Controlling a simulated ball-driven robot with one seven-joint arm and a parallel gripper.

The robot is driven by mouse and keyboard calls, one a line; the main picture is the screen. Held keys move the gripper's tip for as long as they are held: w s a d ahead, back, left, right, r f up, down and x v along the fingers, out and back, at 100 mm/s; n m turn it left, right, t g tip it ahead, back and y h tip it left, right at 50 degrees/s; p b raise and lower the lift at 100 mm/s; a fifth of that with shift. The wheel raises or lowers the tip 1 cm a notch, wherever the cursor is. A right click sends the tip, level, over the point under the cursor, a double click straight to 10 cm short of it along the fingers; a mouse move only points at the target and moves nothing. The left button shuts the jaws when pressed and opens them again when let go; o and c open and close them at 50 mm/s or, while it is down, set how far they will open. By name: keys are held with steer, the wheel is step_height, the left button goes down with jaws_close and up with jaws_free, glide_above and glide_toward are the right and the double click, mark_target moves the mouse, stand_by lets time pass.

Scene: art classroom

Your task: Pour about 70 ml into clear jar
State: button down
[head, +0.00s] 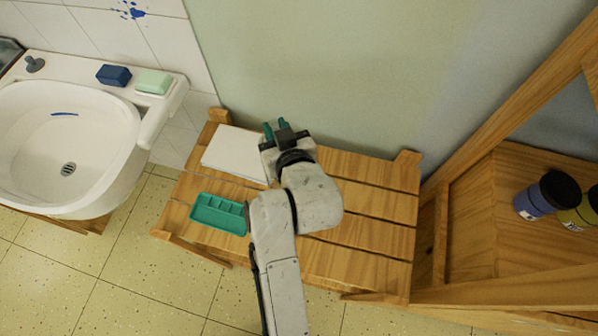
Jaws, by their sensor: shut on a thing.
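My gripper (276,129) is over the back of the slatted wooden bench (375,207), close to the wall. It is seen from behind and above, and its two green fingertips point away towards the wall. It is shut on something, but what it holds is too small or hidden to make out. I do not see a clear jar in this view. Part of the bench is hidden behind my arm, so anything there is out of sight. No liquid or stream shows.
A white pad (232,153) and a teal compartment tray (205,226) lie on the bench's left side. A sink (112,140) with a blue block (113,75) and a green block (153,81) is at left. A wooden shelf (470,225) with dark-lidded jars (534,203) is at right. The bench's right side looks clear.

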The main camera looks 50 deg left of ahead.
steer(key=shift+s+d+r+t+y+b, duration=0.15)
steer(key=shift+d+r+t+y+b, duration=0.15)
steer(key=shift+d+r+b, duration=0.15)
stand_by(0.8)
steer(key=shift+a, duration=0.3)
steer(key=shift+w+a+h+p, duration=0.3)
steer(key=shift+h+p, duration=0.2)
steer(key=shift+p, duration=0.65)
steer(key=a+f+h+p, duration=0.1)
steer(key=a+f+g+h+p, duration=0.1)
steer(key=f, duration=0.1)
steer(key=w+f+g+h+p, duration=0.1)
steer(key=f, duration=0.1)
steer(key=shift+a+h, duration=0.3)
steer(key=shift+a, duration=0.1)
steer(key=shift+f, duration=0.25)
steer(key=shift+a+f+g+h, duration=0.25)
steer(key=shift+f+g+h, duration=0.05)
steer(key=shift+f, duration=0.1)
